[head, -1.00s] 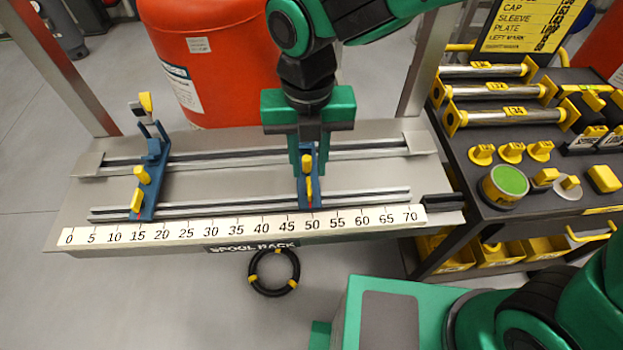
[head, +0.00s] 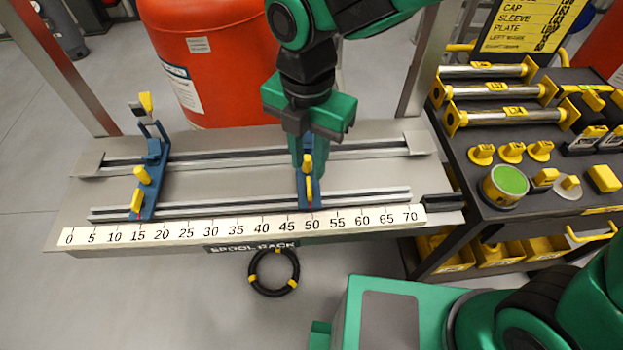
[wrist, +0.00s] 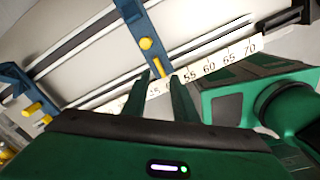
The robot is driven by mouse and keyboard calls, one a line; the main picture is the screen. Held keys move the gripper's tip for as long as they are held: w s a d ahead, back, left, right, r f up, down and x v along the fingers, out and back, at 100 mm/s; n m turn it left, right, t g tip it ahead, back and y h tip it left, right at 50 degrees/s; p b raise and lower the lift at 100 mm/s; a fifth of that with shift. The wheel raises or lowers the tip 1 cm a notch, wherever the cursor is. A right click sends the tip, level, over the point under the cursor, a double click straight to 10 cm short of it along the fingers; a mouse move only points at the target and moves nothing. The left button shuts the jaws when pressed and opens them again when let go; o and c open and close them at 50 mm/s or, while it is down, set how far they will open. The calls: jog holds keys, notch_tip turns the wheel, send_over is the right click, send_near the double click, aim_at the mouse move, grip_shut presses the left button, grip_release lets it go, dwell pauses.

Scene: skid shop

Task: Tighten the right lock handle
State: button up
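The right blue bracket (head: 303,198) stands across the rails, its front near 50 on the scale. It carries an upper yellow piece (head: 308,165) and an upright yellow piece (head: 309,189) near its front end; I cannot tell which one is the lock handle. My gripper (head: 309,178) hangs over this bracket with its hand turned at an angle. In the wrist view the gripper fingers (wrist: 160,76) are apart, with the front yellow piece (wrist: 166,87) showing between them. The upper yellow knob (wrist: 146,43) lies beyond the fingertips. Contact cannot be told.
A left blue bracket (head: 148,190) stands near 15 with similar yellow pieces. A red drum (head: 205,65) is behind the rack. A dark cart (head: 500,212) with spools and yellow parts stands at right. A black ring (head: 274,288) lies on the floor below.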

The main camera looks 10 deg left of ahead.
jog(key=m, duration=0.6)
jog(key=shift+r, duration=0.35)
jog(key=shift+m, duration=0.4)
jog(key=shift+r+m, duration=0.25)
jog(key=shift+m, duration=0.75)
jog(key=shift+r+m, duration=0.2)
jog(key=shift+m, duration=0.8)
